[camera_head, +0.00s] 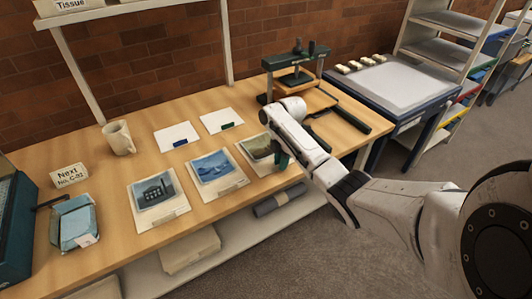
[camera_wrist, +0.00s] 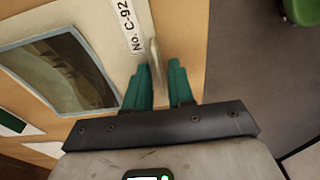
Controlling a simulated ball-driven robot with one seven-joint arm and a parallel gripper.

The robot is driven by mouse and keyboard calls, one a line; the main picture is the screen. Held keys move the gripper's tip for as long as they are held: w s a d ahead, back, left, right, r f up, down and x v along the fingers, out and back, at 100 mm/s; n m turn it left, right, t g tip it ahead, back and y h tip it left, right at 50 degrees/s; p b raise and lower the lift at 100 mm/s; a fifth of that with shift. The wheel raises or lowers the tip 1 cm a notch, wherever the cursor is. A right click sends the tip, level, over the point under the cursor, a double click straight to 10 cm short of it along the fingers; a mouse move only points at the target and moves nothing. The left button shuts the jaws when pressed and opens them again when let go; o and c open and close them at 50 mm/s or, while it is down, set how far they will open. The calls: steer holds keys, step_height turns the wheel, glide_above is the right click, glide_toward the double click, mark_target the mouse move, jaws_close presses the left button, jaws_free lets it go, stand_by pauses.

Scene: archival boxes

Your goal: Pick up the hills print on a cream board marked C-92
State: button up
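The hills print (camera_head: 255,149) lies on its cream board at the right end of a row of three mounted prints on the wooden table. In the wrist view the print (camera_wrist: 62,72) is at left, and its cream board (camera_wrist: 100,27) carries a label reading No. C-92 (camera_wrist: 131,25). My gripper (camera_head: 281,157) is at the board's right side and hides part of it in the head view. In the wrist view, my gripper's (camera_wrist: 162,70) teal fingers are apart, with a thin cream raised piece (camera_wrist: 155,58) in the gap, nearer the left finger. I cannot tell whether they touch it.
A blue landscape print (camera_head: 213,167) and a building print (camera_head: 155,192) lie to the left. A dark press (camera_head: 296,75) stands behind my gripper.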

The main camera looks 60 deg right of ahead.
jaws_close()
steer(key=shift+r, duration=0.15)
